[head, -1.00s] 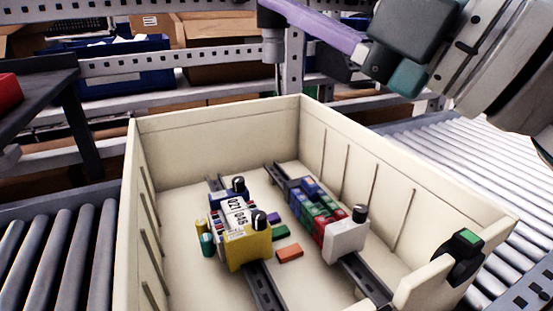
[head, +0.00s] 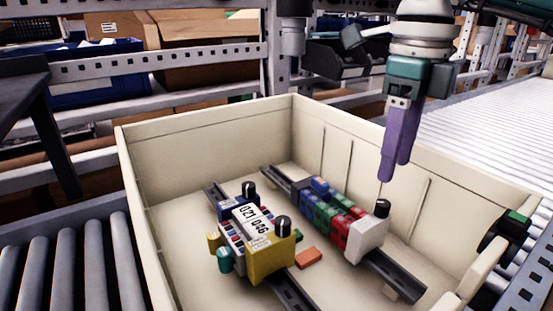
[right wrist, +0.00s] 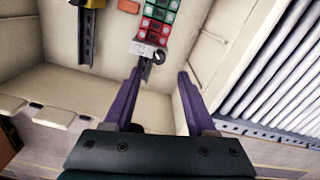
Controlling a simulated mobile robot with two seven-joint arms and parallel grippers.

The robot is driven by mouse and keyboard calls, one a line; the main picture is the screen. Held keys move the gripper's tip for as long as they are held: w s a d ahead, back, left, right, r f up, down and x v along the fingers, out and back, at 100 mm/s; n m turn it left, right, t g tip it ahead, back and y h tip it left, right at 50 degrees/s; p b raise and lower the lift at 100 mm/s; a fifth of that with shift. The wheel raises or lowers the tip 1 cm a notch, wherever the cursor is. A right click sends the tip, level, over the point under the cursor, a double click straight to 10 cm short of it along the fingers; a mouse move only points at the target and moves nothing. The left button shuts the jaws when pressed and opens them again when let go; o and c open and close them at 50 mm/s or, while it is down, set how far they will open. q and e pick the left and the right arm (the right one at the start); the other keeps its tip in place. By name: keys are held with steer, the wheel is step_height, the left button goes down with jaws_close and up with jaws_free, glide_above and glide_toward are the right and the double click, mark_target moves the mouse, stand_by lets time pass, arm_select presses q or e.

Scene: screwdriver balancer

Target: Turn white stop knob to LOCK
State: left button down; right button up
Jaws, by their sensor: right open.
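The white stop (head: 366,240) sits on the right rail inside the cream crate, at the near end of a row of coloured blocks. Its black knob (head: 382,207) stands on top, and its marking cannot be read. The white stop (right wrist: 143,49) and its knob (right wrist: 160,57) also show in the right wrist view, just beyond the fingertips. My right gripper (head: 387,176) points down with purple fingers, above the knob and apart from it. In the right wrist view the right gripper (right wrist: 159,76) is open and empty. My left gripper is out of view.
The yellow stop (head: 268,262) and a labelled module stand on the left rail. A loose orange block (head: 308,258) lies between the rails. The crate's right wall (head: 440,190) rises close beside the right rail. Roller conveyors flank the crate.

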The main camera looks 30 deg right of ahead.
mark_target(384, 202)
step_height(384, 202, down, 7)
steer(key=shift+r, duration=0.2)
steer(key=shift+c, duration=0.4)
jaws_close()
